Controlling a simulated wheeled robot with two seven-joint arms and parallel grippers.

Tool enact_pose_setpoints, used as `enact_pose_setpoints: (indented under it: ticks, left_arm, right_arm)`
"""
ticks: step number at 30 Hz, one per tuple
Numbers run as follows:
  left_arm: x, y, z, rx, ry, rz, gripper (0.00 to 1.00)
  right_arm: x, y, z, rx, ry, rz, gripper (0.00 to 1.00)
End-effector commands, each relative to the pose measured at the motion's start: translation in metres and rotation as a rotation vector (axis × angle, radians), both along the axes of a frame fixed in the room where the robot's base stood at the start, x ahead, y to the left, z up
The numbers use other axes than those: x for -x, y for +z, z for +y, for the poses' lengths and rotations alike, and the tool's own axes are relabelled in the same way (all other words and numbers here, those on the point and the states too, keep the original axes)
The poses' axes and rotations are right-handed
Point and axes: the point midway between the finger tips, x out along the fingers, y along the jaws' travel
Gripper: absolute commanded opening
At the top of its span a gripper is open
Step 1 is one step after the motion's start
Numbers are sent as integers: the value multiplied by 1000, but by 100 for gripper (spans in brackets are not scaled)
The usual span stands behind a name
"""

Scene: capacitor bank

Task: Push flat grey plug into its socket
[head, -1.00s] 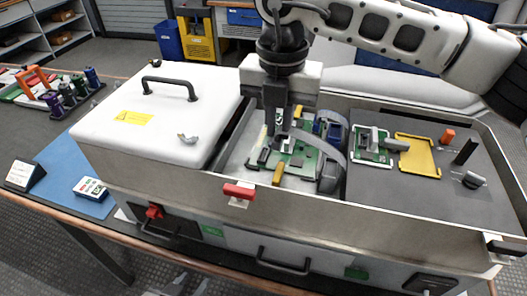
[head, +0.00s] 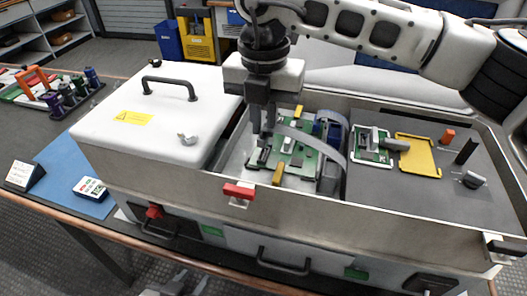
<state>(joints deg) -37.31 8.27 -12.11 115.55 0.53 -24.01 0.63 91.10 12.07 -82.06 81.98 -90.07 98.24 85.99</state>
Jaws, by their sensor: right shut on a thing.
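My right gripper (head: 264,138) is shut on the flat grey plug at the end of a wide grey ribbon cable (head: 310,141). The fingers hide most of the plug. They point down over the left part of a green circuit board (head: 299,161) in the open bay. A dark socket (head: 263,156) on the board's left edge lies just below the fingertips. I cannot tell whether the plug touches it. My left gripper (head: 178,287) shows only partly at the bottom edge, far from the board, and its jaws are unclear.
A white lid with a black handle (head: 169,82) covers the left of the case. Yellow clips (head: 279,173) hold the board. To the right are a smaller green board (head: 371,146), a yellow frame (head: 419,155) and small loose parts. The metal case walls surround the bay.

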Motion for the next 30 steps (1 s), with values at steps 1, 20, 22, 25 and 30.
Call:
enact_pose_setpoints:
  ticks: [1,20,22,25,30]
  left_arm:
    - [0,-2,0,0,0,0,36]
    - [6,-19,0,0,1,12,36]
    - [6,-19,0,1,0,13,36]
    - [5,-19,0,0,1,12,36]
    - [5,-19,0,0,1,12,36]
  right_arm:
    - [0,-2,0,0,0,0,0]
    - [0,-18,0,0,0,0,0]
    - [0,-17,0,0,0,0,0]
    - [0,-17,0,0,0,0,0]
    - [0,-17,0,0,0,0,0]
